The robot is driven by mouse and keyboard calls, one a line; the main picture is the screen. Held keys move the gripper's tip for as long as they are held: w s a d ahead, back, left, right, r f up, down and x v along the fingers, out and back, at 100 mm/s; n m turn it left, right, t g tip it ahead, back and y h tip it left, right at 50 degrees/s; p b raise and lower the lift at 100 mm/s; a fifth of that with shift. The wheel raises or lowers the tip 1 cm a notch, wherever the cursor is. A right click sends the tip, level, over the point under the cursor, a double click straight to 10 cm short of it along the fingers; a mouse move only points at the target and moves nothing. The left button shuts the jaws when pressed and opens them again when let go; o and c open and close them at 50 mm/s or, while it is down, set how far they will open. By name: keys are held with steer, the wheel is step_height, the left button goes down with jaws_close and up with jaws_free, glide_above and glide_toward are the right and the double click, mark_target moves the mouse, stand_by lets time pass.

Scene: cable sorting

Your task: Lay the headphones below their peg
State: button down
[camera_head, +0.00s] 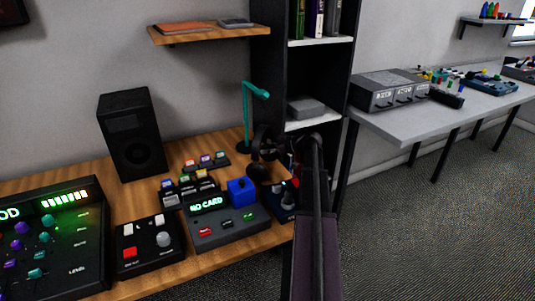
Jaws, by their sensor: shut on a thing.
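The black headphones (261,146) are at the right end of the wooden desk, close in front of the teal peg stand (247,115). The stand is upright with a short arm at its top pointing right. My gripper (285,157) is at the right side of the headphones, dark against dark, and is shut on them. My own arm covers part of this area, so the fingertips and the far part of the headphones are hard to make out. I cannot tell whether the headphones touch the desk.
Below the headphones stand a NO CARD console (229,225), a blue box (241,191) and a small dark device (282,201). Small coloured blocks (205,160) lie left of the stand. A black speaker (131,134) stands farther left. A dark shelf unit (337,75) rises behind.

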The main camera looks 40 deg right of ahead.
steer(key=shift+f, duration=0.1)
stand_by(0.3)
steer(key=shift+c, duration=1.6)
jaws_free()
steer(key=shift+s+d+r, duration=0.2)
steer(key=shift+s+r, duration=0.1)
steer(key=shift+s, duration=0.05)
steer(key=p+v, duration=0.4)
steer(key=v, duration=0.7)
steer(key=shift+s+f, duration=0.1)
